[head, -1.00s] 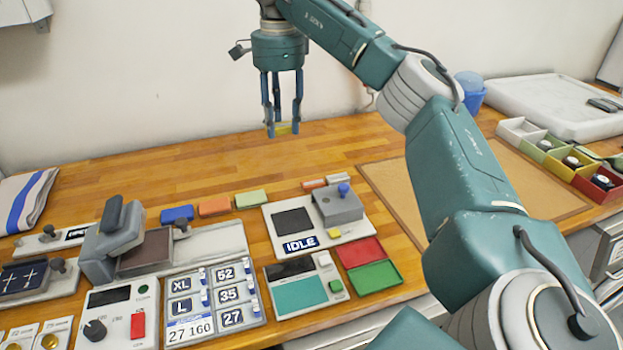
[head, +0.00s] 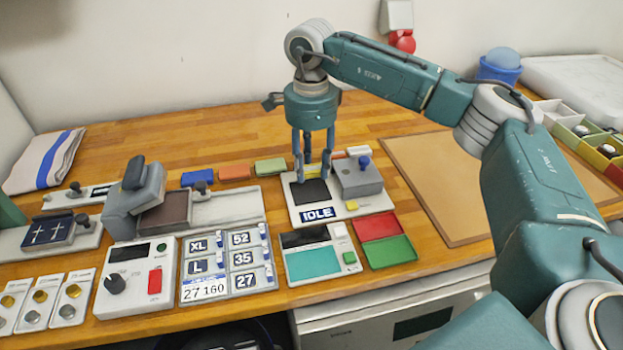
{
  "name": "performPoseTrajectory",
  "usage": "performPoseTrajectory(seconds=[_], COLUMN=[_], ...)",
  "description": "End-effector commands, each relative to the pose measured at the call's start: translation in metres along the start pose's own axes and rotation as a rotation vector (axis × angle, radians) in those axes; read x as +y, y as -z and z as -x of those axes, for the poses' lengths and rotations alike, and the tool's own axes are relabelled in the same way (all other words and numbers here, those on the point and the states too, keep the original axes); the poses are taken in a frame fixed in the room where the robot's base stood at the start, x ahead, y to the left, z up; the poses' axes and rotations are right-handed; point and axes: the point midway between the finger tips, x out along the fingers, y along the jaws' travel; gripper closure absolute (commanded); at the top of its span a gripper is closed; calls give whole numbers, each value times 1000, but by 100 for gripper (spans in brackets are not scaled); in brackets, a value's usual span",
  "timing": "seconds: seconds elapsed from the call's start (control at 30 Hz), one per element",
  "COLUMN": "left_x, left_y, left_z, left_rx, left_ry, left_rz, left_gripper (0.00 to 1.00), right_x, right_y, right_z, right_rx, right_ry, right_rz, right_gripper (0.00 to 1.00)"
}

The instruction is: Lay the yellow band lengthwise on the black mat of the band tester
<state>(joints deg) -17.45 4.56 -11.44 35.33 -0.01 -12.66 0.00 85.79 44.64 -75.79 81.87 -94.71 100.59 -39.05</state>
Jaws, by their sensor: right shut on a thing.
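My right gripper (head: 312,177) points straight down over the band tester (head: 293,205) and is shut on the yellow band (head: 314,170). Only a short part of the band shows between the fingers. The black mat (head: 308,193) of the tester lies just below the fingertips and is partly hidden by them. I cannot tell whether the band touches the mat. The tester's label reads IDLE, and a grey block with a blue knob (head: 364,162) stands to the right of the mat. My left gripper is not in view.
Blue (head: 197,178), orange (head: 235,172) and green (head: 270,166) blocks lie behind and left of the tester. A teal-screen device (head: 312,262) and red and green trays (head: 380,226) stand in front. A tan board (head: 440,190) lies to the right. The wooden table behind is clear.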

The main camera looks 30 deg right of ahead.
Motion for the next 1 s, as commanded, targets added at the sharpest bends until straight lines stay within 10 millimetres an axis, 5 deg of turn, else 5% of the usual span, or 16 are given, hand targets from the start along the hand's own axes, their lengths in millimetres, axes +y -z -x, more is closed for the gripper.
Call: performPoseTrajectory(seconds=[0.4, 0.83, 0.9, 1.0], left_x=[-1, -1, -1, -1], left_y=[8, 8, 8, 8], left_z=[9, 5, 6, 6], left_rx=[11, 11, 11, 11], left_ry=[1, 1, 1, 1], left_rz=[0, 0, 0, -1], left_gripper=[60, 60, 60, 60], right_x=[0, 0, 0, 0], right_y=[1, 0, 0, 0], right_z=[-48, -56, -55, -55], right_rx=[2, 0, 0, 0], right_ry=[0, 1, 1, 1], right_rz=[0, 0, 0, 0], right_gripper=[78, 78, 54, 45])
